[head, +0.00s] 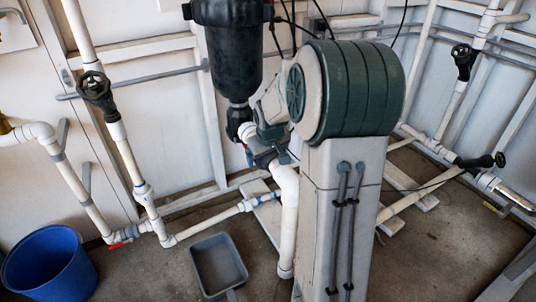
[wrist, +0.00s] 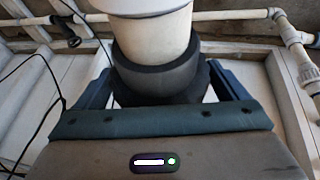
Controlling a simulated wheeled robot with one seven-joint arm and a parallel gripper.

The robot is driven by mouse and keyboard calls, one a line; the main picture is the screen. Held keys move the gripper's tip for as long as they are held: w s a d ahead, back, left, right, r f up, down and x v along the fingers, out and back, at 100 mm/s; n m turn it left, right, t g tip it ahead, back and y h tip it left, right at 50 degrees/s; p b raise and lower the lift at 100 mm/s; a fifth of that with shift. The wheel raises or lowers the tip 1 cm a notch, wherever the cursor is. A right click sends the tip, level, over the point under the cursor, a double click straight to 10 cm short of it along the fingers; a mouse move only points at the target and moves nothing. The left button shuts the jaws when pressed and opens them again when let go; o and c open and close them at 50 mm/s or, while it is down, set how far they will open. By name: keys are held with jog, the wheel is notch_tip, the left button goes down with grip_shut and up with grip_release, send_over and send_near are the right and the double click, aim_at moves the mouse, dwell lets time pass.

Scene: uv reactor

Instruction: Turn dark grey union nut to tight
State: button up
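The dark grey union nut (wrist: 157,70) is in the middle of the wrist view, around a white pipe (wrist: 153,36). A darker, lobed ring shows just below it. My gripper (wrist: 162,86) has its two dark blue fingers on either side of the nut and ring, close against their edges. I cannot tell whether the fingers press on the nut or stand just clear of it. In the head view my gripper (head: 262,157) is at the top of the white elbow pipe (head: 287,185), below the black filter housing (head: 228,45). My arm partly hides the nut there.
A black-handled valve (head: 96,88) is on the left pipe run; others (head: 463,55) (head: 486,161) are at right. A blue bucket (head: 50,265) and a grey tray (head: 218,262) stand on the floor at left. White pipes run near the floor along the wall.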

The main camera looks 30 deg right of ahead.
jog(key=c, duration=0.6)
jog(key=p, duration=0.2)
jog(key=shift+r+y+p, duration=0.25)
jog(key=shift+y+p, duration=0.05)
jog(key=y+p, duration=0.1)
jog(key=p, duration=0.3)
jog(key=shift+s+d+r+m, duration=0.1)
jog(key=shift+m, duration=0.2)
jog(key=y+p, duration=0.1)
jog(key=p, duration=0.1)
jog(key=y+p, duration=0.2)
jog(key=shift+d+f+m, duration=0.1)
jog(key=shift+f+m, duration=0.1)
jog(key=shift+m, duration=0.1)
jog(key=shift+f+m+y+p, duration=0.15)
jog(key=shift+m+y+p, duration=0.15)
jog(key=shift+y+p, duration=1.05)
jog(key=shift+y+b, duration=0.3)
jog(key=shift+y, duration=0.25)
jog(key=o, duration=0.9)
jog(key=p+v, duration=0.4)
jog(key=v, duration=0.9)
jog(key=shift+d+r, duration=0.15)
jog(key=shift+r, duration=0.15)
